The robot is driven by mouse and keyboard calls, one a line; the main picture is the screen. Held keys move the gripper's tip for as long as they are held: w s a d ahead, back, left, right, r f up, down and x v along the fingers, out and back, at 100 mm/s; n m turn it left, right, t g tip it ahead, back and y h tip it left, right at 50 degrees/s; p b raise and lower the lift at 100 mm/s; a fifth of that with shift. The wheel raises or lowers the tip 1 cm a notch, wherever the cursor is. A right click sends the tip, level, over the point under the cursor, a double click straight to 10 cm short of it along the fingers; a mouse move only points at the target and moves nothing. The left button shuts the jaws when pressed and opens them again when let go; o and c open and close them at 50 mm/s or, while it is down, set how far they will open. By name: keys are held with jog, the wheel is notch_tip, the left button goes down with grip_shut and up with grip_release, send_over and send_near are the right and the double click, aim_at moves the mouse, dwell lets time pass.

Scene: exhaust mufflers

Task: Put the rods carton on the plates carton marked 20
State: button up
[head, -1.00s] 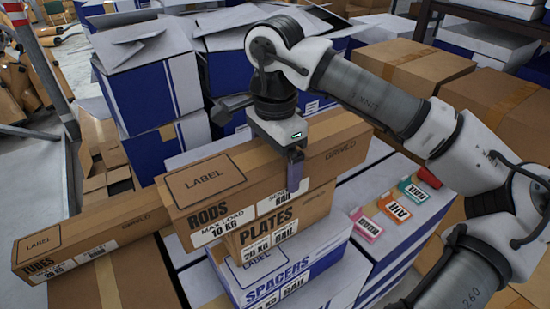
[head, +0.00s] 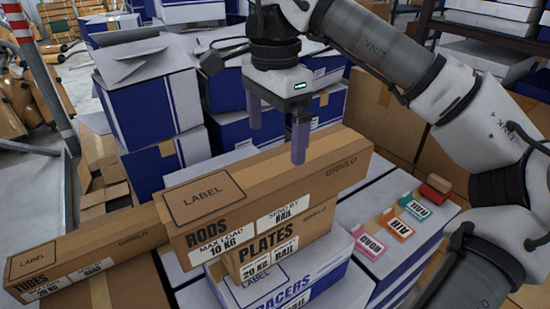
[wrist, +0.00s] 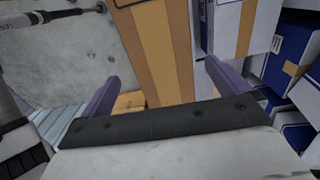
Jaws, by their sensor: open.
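The long brown rods carton (head: 230,207), marked max load 10 kg and send by rail, lies on top of the plates carton (head: 290,250), marked 20 kg and rail. The rods carton overhangs the plates carton at both ends. The plates carton rests on the white and blue spacers carton (head: 325,285). My gripper (head: 276,140) is open and empty, with purple fingers, above and behind the rods carton. In the wrist view, a long brown carton with a tape strip (wrist: 168,50) runs between the open fingers (wrist: 160,85).
The tubes carton (head: 85,255) lies at the lower left. Pink road, orange air and green rail tags (head: 398,222) lie on white boxes at the right. Blue and white boxes (head: 150,100) stand behind; a large brown box (head: 385,125) is at the back right.

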jog(key=shift+r, duration=1.25)
